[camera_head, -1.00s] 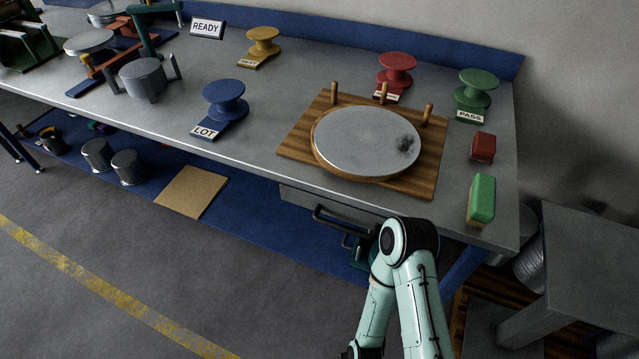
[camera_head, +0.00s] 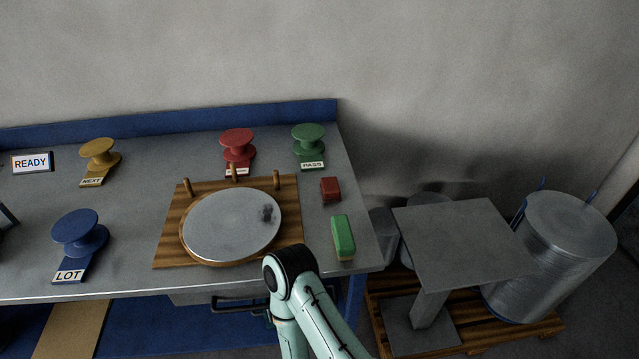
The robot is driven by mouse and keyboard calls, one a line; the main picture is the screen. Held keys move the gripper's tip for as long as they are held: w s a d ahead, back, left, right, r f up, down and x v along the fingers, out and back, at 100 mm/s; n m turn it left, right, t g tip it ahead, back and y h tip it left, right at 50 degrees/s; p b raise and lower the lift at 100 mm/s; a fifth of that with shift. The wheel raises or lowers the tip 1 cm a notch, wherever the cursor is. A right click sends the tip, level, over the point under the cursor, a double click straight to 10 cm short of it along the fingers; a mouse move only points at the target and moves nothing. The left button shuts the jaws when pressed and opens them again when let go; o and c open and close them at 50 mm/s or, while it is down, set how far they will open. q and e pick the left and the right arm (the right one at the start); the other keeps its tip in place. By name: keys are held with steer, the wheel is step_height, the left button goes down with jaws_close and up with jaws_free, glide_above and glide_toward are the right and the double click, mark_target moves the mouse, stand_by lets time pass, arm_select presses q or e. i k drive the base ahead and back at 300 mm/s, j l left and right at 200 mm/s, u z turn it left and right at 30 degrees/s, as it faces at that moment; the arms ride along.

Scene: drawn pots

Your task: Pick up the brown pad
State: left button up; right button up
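A small reddish-brown block (camera_head: 331,189) lies on the grey bench top (camera_head: 150,205), right of the wooden board. A green block with a pale base (camera_head: 342,237) lies in front of it, near the bench's right end. A flat tan sheet (camera_head: 73,328) shows partly at the lower left, below the bench. I cannot tell for certain which one is the brown pad. A mint-green arm of mine with a dark joint stands at the bench's front edge. Neither of my grippers is in view.
The wooden board (camera_head: 170,247) with pegs carries a round grey disc (camera_head: 231,224). Blue (camera_head: 77,231), yellow (camera_head: 99,152), red (camera_head: 237,142) and green (camera_head: 308,138) spool-shaped stands are on the bench. A grey pedestal (camera_head: 463,240) and metal drum (camera_head: 551,255) stand on the right.

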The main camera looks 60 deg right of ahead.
mark_target(330, 192)
steer(key=z, duration=2.05)
steer(key=k+j+z, duration=0.2)
steer(key=i+l, duration=0.05)
steer(key=l, duration=0.05)
